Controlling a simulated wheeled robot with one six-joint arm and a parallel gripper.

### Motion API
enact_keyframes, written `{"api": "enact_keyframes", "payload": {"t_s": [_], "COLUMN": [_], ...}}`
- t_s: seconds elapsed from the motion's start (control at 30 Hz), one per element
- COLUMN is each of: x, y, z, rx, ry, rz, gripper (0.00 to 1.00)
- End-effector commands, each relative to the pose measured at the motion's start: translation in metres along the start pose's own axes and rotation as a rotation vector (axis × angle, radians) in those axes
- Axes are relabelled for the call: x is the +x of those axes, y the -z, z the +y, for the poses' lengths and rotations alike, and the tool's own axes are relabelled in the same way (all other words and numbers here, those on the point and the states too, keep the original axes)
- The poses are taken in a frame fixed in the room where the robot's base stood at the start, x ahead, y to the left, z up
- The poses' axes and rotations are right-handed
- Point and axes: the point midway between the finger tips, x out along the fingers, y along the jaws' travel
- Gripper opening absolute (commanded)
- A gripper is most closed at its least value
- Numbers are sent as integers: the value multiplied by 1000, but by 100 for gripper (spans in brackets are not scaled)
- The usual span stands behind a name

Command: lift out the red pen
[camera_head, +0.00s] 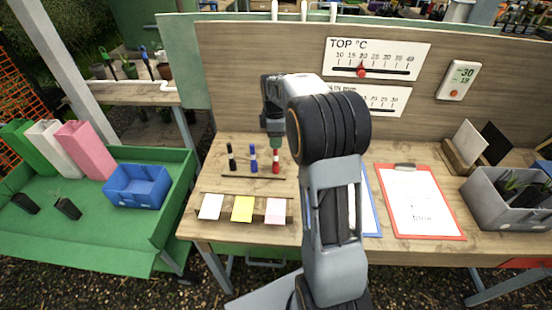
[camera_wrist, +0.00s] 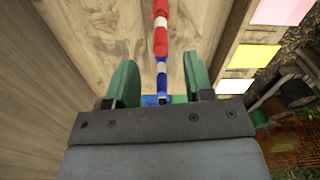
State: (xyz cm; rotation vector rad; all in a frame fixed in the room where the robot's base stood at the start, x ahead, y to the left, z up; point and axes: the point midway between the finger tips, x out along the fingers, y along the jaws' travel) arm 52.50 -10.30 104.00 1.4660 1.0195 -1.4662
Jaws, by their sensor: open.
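The red pen (camera_head: 276,163), with a white band, stands upright at the right end of a row of pens on the wooden bench. The blue pen (camera_head: 253,160) is to its left, the black pen (camera_head: 231,158) further left. My gripper (camera_head: 276,143) points down directly over the red pen, hiding its top. In the wrist view my gripper (camera_wrist: 158,66) has its green fingers spread, with nothing clamped. The red pen (camera_wrist: 160,38) shows just beyond the gap, in line with it; the blue pen (camera_wrist: 161,78) shows between the fingers.
White (camera_head: 210,207), yellow (camera_head: 242,209) and pink (camera_head: 276,211) cards lie in front of the pens. A clipboard (camera_head: 436,230) with a red edge and a grey bin (camera_head: 479,200) are at the right. A wooden back panel (camera_head: 235,80) rises behind.

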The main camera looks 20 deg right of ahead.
Motion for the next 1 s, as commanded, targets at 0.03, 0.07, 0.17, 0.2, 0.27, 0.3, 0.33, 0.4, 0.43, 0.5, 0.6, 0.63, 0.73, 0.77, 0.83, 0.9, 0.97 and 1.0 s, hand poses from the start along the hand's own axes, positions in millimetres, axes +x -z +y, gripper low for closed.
{"api": "enact_keyframes", "payload": {"t_s": [0.03, 0.07, 0.17, 0.2, 0.27, 0.3, 0.33, 0.4, 0.43, 0.5, 0.6, 0.63, 0.73, 0.77, 0.83, 0.9, 0.97, 1.0], "x": [2, 3, 12, 18, 26, 31, 36, 43, 46, 51, 54, 54, 54, 54, 54, 54, 54, 54], "y": [0, 0, -1, -1, -2, -2, -2, -2, -2, -2, -2, -2, -2, -2, -2, -2, -2, -2], "z": [0, 0, -1, -2, -2, -2, -2, -1, -1, -1, -1, -1, -1, -1, -1, -1, -1, -1], "rx": [0, 0, 0, 0, 1, 1, 1, 0, 0, 0, 0, 0, 0, 0, 0, 0, 0, 0], "ry": [1, 1, 3, 5, 4, 4, 5, 2, 2, 1, 1, 1, 0, 0, 0, 0, 0, 0], "rz": [0, 0, 0, -1, -1, 0, -1, 0, 0, 0, 0, 0, 0, 0, 0, 0, 0, 0], "gripper": [48, 48, 48, 48, 48, 48, 48, 48, 48, 48, 48, 48, 48, 48, 44, 37, 31, 28]}}
